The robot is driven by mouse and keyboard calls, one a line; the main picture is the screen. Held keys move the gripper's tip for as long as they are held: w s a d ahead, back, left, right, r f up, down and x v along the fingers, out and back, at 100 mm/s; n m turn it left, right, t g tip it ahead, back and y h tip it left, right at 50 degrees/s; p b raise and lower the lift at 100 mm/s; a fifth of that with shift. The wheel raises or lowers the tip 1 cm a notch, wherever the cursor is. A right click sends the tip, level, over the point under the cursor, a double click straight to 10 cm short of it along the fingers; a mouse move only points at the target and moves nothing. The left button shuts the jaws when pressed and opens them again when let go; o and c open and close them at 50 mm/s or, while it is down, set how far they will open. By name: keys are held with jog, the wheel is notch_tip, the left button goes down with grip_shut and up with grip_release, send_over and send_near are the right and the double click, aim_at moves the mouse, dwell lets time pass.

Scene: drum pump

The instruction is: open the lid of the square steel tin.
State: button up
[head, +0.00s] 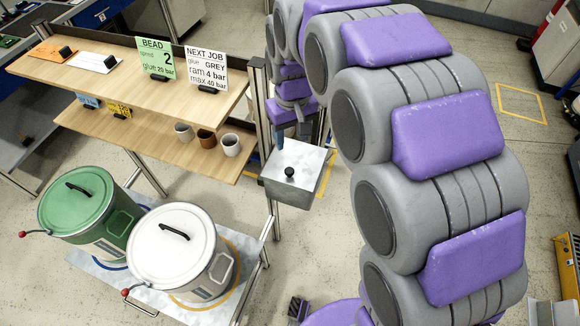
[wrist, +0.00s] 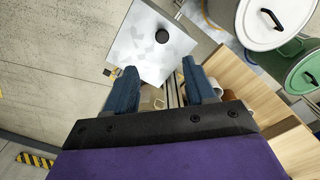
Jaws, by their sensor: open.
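The square steel tin (head: 292,192) is mounted beside the shelf frame post in the head view. Its lid (head: 302,160) is down, with a round black knob (head: 290,172) on top. In the wrist view the lid (wrist: 140,50) lies beyond my fingertips, with the knob (wrist: 162,36) near the top centre. My gripper (wrist: 156,78) is open and empty, its two blue fingers apart.
A green drum (head: 90,208) and a white drum (head: 178,245) stand on a low platform left of the tin. Wooden shelves (head: 140,82) carry cards (head: 207,68) and cups (head: 231,146).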

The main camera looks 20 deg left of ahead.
aim_at(289, 170)
jog(key=f, duration=0.4)
jog(key=f+b, duration=0.1)
jog(key=f, duration=0.3)
jog(key=f+b, duration=0.1)
jog(key=f, duration=0.3)
jog(key=shift+a+f, duration=0.15)
jog(key=shift+a, duration=0.15)
jog(key=shift+d+f, duration=0.2)
jog(key=shift+f, duration=0.25)
jog(key=shift+a, duration=0.1)
jog(key=shift+a, duration=0.1)
jog(key=shift+a, duration=0.15)
jog(key=shift+c, duration=1.3)
grip_shut()
